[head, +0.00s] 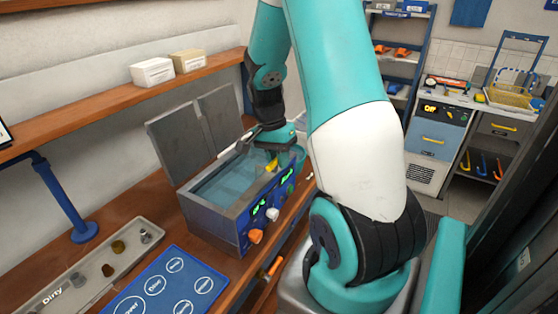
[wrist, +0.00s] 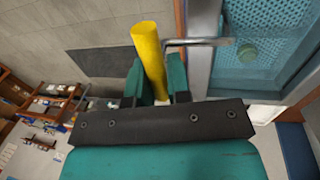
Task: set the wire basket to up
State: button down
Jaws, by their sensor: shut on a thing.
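The wire basket (wrist: 280,30) shows as a mesh, tinted blue, inside the bath (head: 212,214), a blue-grey tank with a raised grey lid. A small round greenish piece (wrist: 247,50) lies on the mesh. The basket's yellow handle (wrist: 147,45) stands outside the tank rim, joined by a bent metal rod (wrist: 200,42). My gripper (wrist: 156,85) is shut on this handle, one finger on each side. In the head view the handle (head: 271,164) shows just under my gripper at the tank's right end. My arm hides part of that end.
Orange and white knobs (head: 256,236) line the bath's front. The lid (head: 195,135) stands open behind it. A tray marked Dirty (head: 62,292) with small parts and a blue mat (head: 165,283) with circles lie at left. A shelf (head: 120,97) runs above.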

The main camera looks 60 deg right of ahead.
notch_tip(320, 180, up, 6)
jog(key=p, duration=0.3)
jog(key=shift+f, duration=0.35)
jog(key=c, duration=1.4)
grip_release()
jog(key=shift+o, duration=0.2)
jog(key=w+r+b, duration=0.2)
jog(key=w+r, duration=0.1)
jog(key=r, duration=1.4)
jog(key=shift+w+b, duration=0.2)
jog(key=shift+b, duration=0.2)
jog(key=shift+a, duration=0.15)
